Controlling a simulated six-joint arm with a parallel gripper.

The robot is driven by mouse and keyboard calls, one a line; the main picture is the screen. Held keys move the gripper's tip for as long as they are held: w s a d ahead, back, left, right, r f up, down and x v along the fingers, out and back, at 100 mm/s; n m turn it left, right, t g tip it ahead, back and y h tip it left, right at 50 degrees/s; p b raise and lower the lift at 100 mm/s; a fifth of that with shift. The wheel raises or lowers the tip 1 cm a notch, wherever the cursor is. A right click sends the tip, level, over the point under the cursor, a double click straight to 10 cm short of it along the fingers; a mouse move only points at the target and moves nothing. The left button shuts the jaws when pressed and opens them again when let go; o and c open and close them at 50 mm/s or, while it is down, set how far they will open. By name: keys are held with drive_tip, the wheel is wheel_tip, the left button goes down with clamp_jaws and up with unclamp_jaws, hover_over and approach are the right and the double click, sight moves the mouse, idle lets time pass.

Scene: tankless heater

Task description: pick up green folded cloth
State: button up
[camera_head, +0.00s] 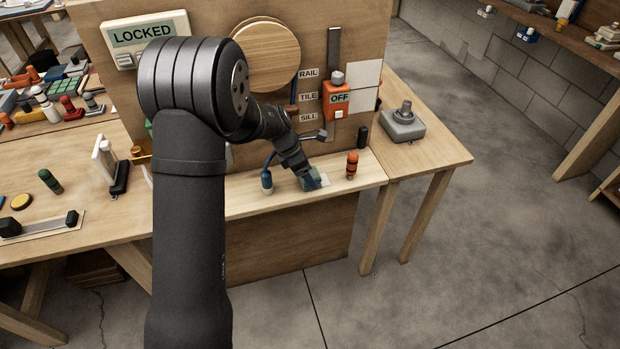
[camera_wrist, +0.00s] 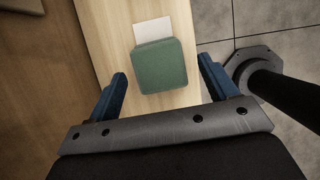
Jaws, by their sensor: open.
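The green folded cloth (camera_wrist: 165,66) is a square pad with rounded corners on a narrow wooden ledge in the wrist view. It lies ahead of and between the blue fingers of my gripper (camera_wrist: 162,78), which are open with a gap on each side of it. In the head view my gripper (camera_head: 313,182) is low over the ledge, and the cloth (camera_head: 312,184) is mostly hidden behind it.
The wooden ledge (camera_head: 240,201) carries a blue-topped item (camera_head: 266,182) left of my gripper and an orange-and-black item (camera_head: 351,165) to its right. A white card (camera_wrist: 153,29) touches the cloth's far edge. An upright panel (camera_head: 205,18) stands behind the ledge.

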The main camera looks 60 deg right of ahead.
drive_tip(key=x, duration=0.3)
drive_tip(key=c, duration=1.3)
drive_tip(key=shift+r, duration=0.15)
